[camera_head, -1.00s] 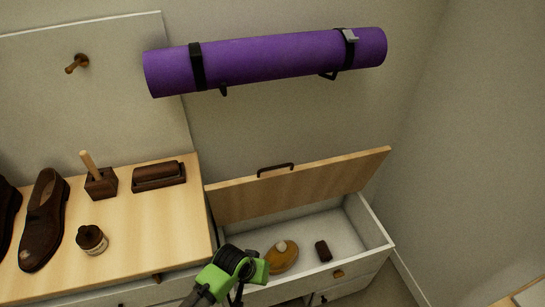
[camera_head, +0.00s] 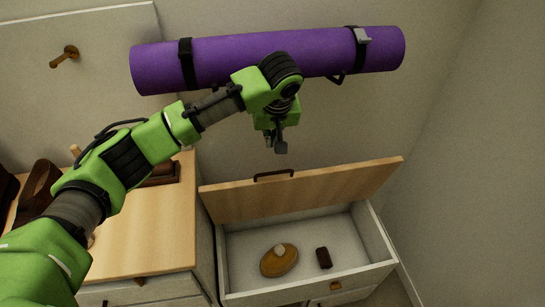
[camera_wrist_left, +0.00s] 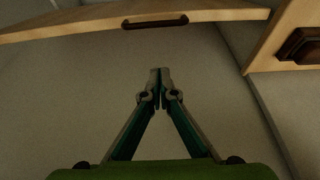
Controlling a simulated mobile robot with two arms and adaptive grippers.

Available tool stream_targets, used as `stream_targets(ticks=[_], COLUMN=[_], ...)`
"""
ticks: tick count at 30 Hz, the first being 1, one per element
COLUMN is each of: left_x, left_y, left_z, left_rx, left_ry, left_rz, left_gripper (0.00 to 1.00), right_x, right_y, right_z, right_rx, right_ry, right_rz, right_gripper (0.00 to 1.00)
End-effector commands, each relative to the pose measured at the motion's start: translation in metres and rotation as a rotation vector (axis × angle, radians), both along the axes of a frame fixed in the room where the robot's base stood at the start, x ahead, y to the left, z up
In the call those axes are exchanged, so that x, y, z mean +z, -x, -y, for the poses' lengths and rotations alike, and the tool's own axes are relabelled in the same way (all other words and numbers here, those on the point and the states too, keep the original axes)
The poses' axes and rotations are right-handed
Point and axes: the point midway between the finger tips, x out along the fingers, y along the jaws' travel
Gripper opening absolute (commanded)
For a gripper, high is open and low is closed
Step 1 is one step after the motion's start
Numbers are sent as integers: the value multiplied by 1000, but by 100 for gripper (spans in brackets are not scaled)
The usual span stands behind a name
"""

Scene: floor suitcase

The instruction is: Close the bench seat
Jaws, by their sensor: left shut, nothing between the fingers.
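The bench seat lid (camera_head: 310,192) is light wood and stands open, tilted up at the back of the white bench box (camera_head: 225,270). A dark handle (camera_head: 273,175) sits on its upper edge. In the left wrist view the lid (camera_wrist_left: 215,14) and its handle (camera_wrist_left: 155,22) show at the top. My left gripper (camera_head: 275,147) is above the lid's upper edge, near the handle and apart from it. In the left wrist view its fingertips (camera_wrist_left: 160,72) are together with nothing between them. My right gripper is not in view.
Inside the box lie a round wooden brush (camera_head: 279,262) and a small dark block (camera_head: 324,258). A purple rolled mat (camera_head: 225,62) hangs on the wall behind my left arm. A wooden-topped cabinet (camera_head: 150,235) stands at left, partly hidden by my arm.

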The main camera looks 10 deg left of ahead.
Motion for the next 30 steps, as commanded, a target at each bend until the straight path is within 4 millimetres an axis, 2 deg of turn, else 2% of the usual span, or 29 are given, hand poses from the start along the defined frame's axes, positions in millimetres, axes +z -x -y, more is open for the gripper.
stream_targets(ticks=[5,17,24,30], left_x=[-17,-90,-91,-93], left_y=[-6,-32,-7,4], left_z=[-4,-13,-3,1], left_rx=[4,2,-4,-1], left_ry=[-2,-2,-1,-1], left_rz=[-3,-2,1,1], left_gripper=[0,0,0,0], right_x=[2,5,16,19], right_y=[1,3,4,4], right_z=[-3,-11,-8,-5], right_rx=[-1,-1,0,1], right_ry=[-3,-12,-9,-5], right_rz=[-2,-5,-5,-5], right_gripper=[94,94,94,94])
